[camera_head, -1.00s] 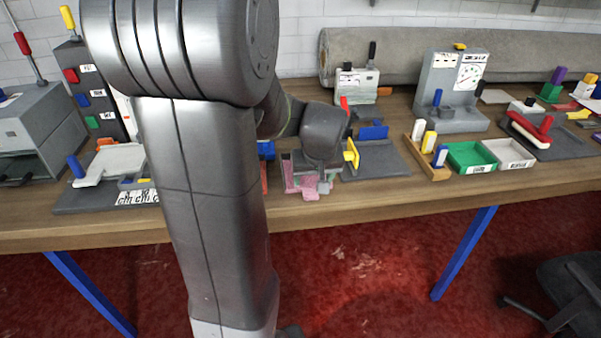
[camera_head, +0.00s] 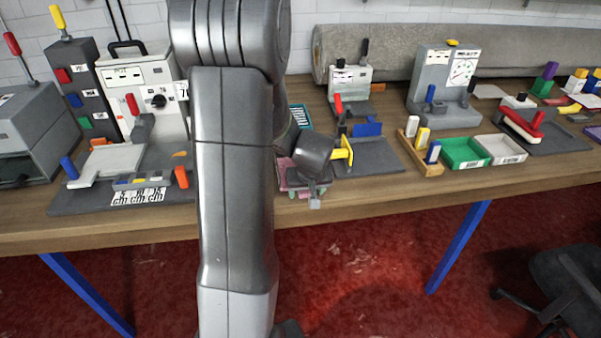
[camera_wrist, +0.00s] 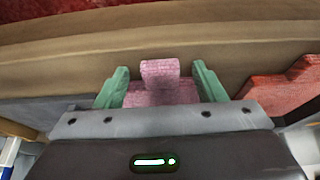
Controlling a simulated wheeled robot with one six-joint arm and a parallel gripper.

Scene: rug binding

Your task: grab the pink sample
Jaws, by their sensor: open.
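The pink sample (camera_wrist: 160,92) lies near the table's front edge, with a raised block standing up from its flat part. In the wrist view my gripper (camera_wrist: 160,68) has its two green fingers spread on either side of the pink block, with gaps between block and fingers. The palm hides the near part of the sample. In the head view my gripper (camera_head: 304,190) is low over the table edge, and only a little pink (camera_head: 282,183) shows beside it. Whether the fingers touch the table is unclear.
A red sample (camera_wrist: 283,88) lies right of the gripper in the wrist view. A dark fixture with a yellow part (camera_head: 343,150) stands close right of my gripper in the head view. Further right are a wooden block holder (camera_head: 422,160) and a green tray (camera_head: 465,153).

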